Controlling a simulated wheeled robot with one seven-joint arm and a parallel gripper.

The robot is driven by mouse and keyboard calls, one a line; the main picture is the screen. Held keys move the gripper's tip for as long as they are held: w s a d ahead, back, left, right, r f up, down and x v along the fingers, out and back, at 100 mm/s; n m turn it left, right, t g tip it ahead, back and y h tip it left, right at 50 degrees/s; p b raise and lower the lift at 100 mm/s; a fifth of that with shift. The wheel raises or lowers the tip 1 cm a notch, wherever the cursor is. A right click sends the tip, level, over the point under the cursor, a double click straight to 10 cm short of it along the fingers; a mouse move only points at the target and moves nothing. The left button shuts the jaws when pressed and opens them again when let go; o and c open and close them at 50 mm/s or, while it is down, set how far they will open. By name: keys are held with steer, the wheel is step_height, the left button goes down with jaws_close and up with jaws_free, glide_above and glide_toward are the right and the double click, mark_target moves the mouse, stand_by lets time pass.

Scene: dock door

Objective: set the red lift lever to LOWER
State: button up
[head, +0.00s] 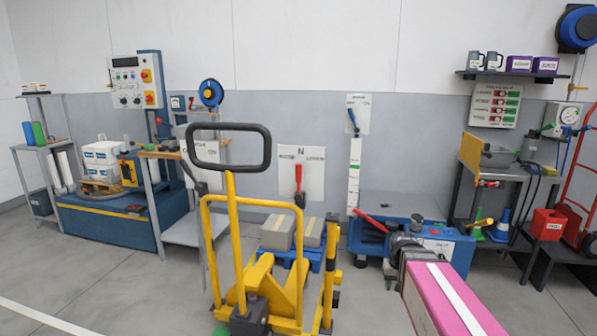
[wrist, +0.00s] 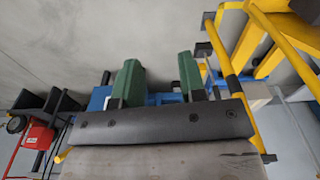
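The red lift lever (head: 298,181) is on a white plate (head: 316,182) behind the yellow pallet truck. It looks upright, pointing at the N at the plate's top. Small text stands on either side of the N; the right one seems to read LOWER. My gripper (head: 397,243) is right of the lever and lower, in front of the blue dock unit, well apart from the lever. In the wrist view my gripper (wrist: 160,82) shows two green fingers spread apart with nothing held between them. The lever cannot be made out in the wrist view.
The yellow pallet truck (head: 240,215), with a tall dark handle loop, stands front left of the lever. Grey boxes (head: 277,232) lie below the lever. A blue dock unit (head: 440,238) with another red handle (head: 370,222) stands right. Grey floor is open at lower left.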

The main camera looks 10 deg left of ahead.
steer(key=w+a+r+n+t, duration=0.1)
steer(key=w+a+r+n, duration=0.1)
steer(key=w+a+r, duration=0.8)
steer(key=n+t+y, duration=0.2)
steer(key=n, duration=0.2)
glide_toward(299, 162)
steer(key=f, duration=0.2)
steer(key=x, duration=1)
steer(key=shift+w+a+f, duration=0.15)
steer(key=shift+w, duration=0.2)
